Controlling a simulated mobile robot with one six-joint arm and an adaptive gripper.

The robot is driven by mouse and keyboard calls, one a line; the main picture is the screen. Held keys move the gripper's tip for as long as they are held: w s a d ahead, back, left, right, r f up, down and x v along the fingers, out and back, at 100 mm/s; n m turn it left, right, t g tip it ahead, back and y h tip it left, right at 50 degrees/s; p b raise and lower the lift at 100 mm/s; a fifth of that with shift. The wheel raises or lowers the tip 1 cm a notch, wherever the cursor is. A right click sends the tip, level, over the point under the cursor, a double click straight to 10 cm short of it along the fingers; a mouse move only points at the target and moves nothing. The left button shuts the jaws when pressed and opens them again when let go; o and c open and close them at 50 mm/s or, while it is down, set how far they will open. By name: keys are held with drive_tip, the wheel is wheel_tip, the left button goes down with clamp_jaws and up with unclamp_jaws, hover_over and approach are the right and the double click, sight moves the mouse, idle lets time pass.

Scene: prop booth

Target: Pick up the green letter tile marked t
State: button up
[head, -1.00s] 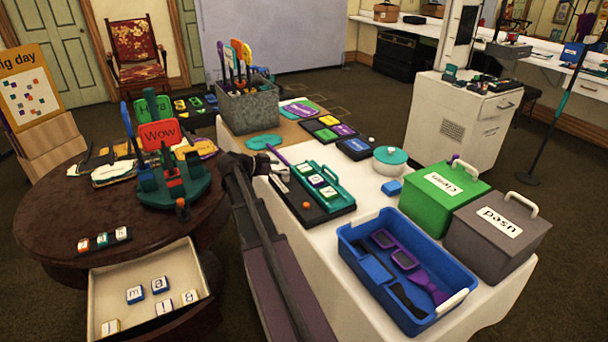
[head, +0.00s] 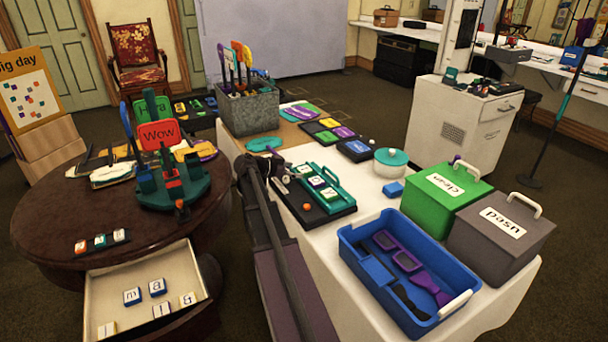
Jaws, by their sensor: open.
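Three small tiles lie in a row on the round dark table's front edge; the middle one (head: 100,242) looks teal-green, but its letter is too small to read. Lettered tiles (head: 317,182) with coloured edges, some green, sit on a black and teal rack on the white table. I cannot tell for sure which tile is the green t. My gripper (head: 283,184) is open and appears empty, at the white table's left side just left of the rack tiles. My arm hides part of the table edge there.
An open drawer (head: 98,286) under the round table (head: 40,222) holds several tiles with blue or yellow edges. A blue tray (head: 352,258), green box (head: 432,204) and grey box (head: 482,252) stand right of the rack. A metal bin (head: 250,112) stands behind my gripper.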

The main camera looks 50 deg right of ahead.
drive_tip(key=shift+x, duration=0.95)
drive_tip(key=c, duration=0.9)
